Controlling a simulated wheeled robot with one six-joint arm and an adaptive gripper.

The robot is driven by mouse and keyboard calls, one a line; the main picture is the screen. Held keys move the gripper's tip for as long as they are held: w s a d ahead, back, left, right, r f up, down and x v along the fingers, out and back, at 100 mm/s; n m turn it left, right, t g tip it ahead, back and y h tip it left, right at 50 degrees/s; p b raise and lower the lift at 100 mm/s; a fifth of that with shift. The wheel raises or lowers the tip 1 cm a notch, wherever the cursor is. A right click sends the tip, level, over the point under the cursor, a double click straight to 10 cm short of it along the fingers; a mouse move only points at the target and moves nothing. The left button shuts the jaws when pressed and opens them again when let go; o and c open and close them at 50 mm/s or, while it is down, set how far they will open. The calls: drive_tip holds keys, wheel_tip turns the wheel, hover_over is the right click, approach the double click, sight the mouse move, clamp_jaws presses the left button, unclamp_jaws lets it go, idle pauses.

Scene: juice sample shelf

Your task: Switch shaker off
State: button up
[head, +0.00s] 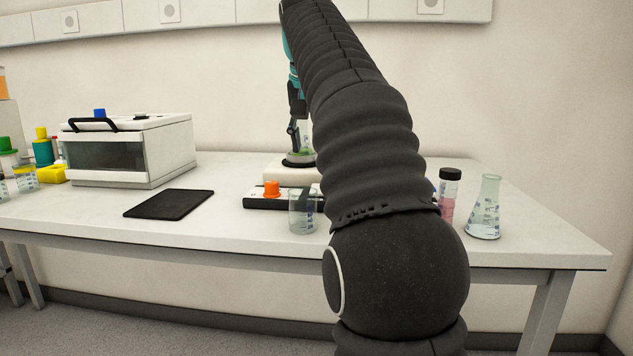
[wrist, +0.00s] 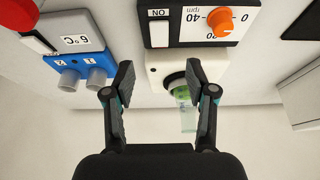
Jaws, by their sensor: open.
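The shaker shows in the wrist view as a white body (wrist: 218,68) with a dark control panel (wrist: 185,42). The panel has an orange knob (wrist: 221,22), a white switch (wrist: 159,34) labelled ON and an rpm scale. I cannot tell the switch position. A vessel with green contents (wrist: 181,92) is at the shaker's round black platform, partly hidden by a finger. In the head view the white body (head: 280,172) stands behind the panel, partly hidden by my arm. My gripper (wrist: 159,80) is open and empty, apart from the switch; it also shows above the platform (head: 294,130).
A clear beaker (head: 302,212) stands in front of the panel. A black mat (head: 169,203) and white box (head: 170,150) are to the left. A capped pink bottle (head: 448,197) and flask (head: 484,212) are right. The wrist view shows a blue block (wrist: 70,68) beside the shaker.

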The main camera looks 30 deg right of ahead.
sight(318, 189)
drive_tip(key=x, duration=1)
drive_tip(key=shift+f+b, duration=0.1)
drive_tip(key=shift+b, duration=0.2)
clamp_jaws()
